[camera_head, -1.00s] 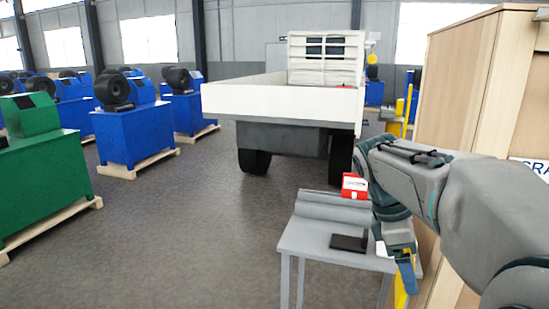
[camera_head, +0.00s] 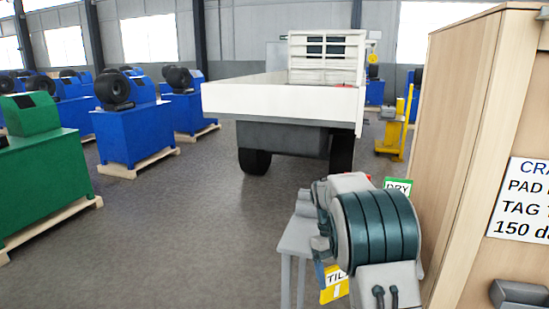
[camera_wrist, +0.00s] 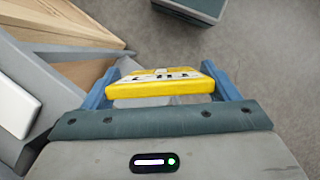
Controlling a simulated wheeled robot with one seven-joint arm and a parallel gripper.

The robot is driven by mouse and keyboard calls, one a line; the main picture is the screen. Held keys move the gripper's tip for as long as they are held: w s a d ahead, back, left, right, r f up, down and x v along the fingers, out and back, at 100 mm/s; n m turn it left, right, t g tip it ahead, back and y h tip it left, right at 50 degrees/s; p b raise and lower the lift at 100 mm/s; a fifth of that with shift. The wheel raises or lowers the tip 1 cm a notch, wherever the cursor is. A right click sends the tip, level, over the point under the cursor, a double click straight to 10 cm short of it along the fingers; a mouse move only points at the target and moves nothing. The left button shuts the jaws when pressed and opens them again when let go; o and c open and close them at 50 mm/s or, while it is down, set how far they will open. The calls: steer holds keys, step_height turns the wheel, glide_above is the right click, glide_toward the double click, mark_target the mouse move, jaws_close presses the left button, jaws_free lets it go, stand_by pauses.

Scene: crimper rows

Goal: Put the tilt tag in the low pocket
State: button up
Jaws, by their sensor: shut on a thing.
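The tilt tag (camera_head: 335,284) is a yellow block with a white label whose lettering starts "TIL". It also shows in the wrist view (camera_wrist: 160,87), held flat between the two blue fingers of my gripper (camera_wrist: 161,91). My gripper is shut on it. In the head view my wrist hides most of the gripper, and the tag hangs low in front of the grey table (camera_head: 296,240).
A green-edged tag reading "DRY" (camera_head: 398,185) shows behind my wrist. A tall wooden crate (camera_head: 468,130) with a printed sign (camera_head: 522,200) stands close on the right. A white truck bed (camera_head: 280,100) is behind. Open floor (camera_head: 190,235) lies to the left.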

mark_target(331, 283)
steer(key=shift+m+y, duration=0.3)
steer(key=shift+m, duration=0.5)
steer(key=f, duration=0.3)
steer(key=w+a+f, duration=0.1)
steer(key=f, duration=0.1)
steer(key=shift+a, duration=0.1)
steer(key=s+f+m+y, duration=0.1)
steer(key=s+f+m, duration=0.2)
steer(key=f, duration=1)
steer(key=s, duration=0.3)
steer(key=shift+s+f, duration=0.15)
steer(key=shift+s, duration=0.05)
